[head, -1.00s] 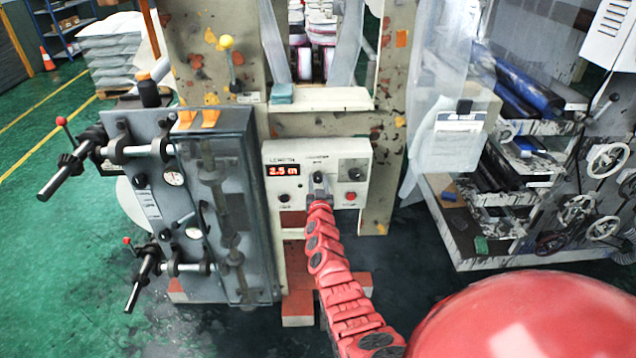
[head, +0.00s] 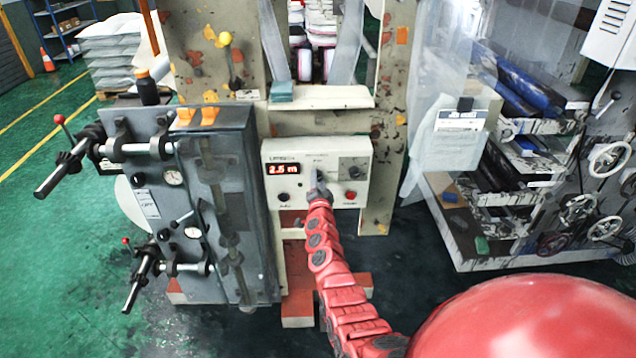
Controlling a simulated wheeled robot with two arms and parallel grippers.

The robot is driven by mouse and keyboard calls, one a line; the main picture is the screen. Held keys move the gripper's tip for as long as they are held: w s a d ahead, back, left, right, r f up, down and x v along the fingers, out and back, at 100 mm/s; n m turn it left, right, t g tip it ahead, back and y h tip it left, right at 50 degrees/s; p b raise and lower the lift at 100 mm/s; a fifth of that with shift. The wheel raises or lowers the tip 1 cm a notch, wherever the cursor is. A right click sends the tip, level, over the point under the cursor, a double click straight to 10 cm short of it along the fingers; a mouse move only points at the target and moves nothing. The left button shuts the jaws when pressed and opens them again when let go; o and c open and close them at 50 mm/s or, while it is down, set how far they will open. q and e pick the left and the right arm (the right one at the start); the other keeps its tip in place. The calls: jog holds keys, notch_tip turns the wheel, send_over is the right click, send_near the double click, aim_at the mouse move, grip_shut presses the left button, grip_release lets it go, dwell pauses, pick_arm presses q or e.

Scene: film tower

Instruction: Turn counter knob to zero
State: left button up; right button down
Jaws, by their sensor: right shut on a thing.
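A white counter panel (head: 335,165) is fixed to the beige machine frame at the centre. Its red display (head: 283,169) appears to read 2.5 m. My right arm, red and jointed, reaches up to the panel from below. My right gripper (head: 318,188) is shut on the counter knob at the panel's lower middle. The gripper covers the knob almost entirely, so its pointing direction cannot be told. My left gripper is not in view.
A red button (head: 350,195) sits just right of my gripper, and a dark button (head: 283,197) lies below the display. A grey cabinet (head: 225,200) with levers and gauges stands close on the left. Handwheels (head: 609,161) are at the far right.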

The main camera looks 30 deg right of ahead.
jog(key=shift+f+m+b, duration=0.15)
jog(key=shift+m+b, duration=0.75)
jog(key=shift+m, duration=2.6)
jog(key=shift+c, duration=2.2)
grip_release()
